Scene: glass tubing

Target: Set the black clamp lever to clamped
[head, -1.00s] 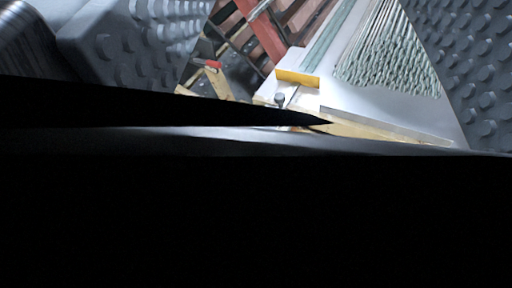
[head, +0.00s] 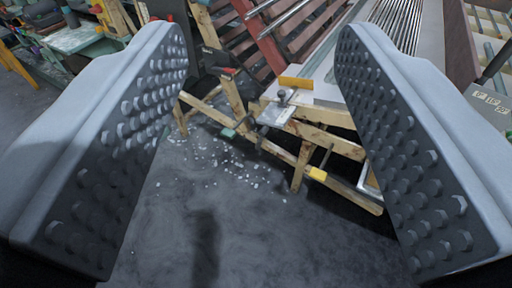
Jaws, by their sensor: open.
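My gripper (head: 262,62) is open and empty, its two grey studded fingers wide apart at the left and right of the view. Between them, farther off, is the corner of a wooden-framed bench (head: 330,145). A small dark upright part (head: 282,97) stands at this corner, in front of a yellow block (head: 296,83). It may be the black clamp lever, but it is too small to tell its setting. A thin dark bar with a yellow end (head: 316,173) hangs below the bench edge. My gripper touches none of these.
Long thin glass tubes (head: 398,22) lie on the bench top at upper right. A red frame (head: 262,35) with slats stands behind. A green workbench (head: 80,38) is at upper left. The grey floor (head: 230,220) in front is open, with scattered white bits.

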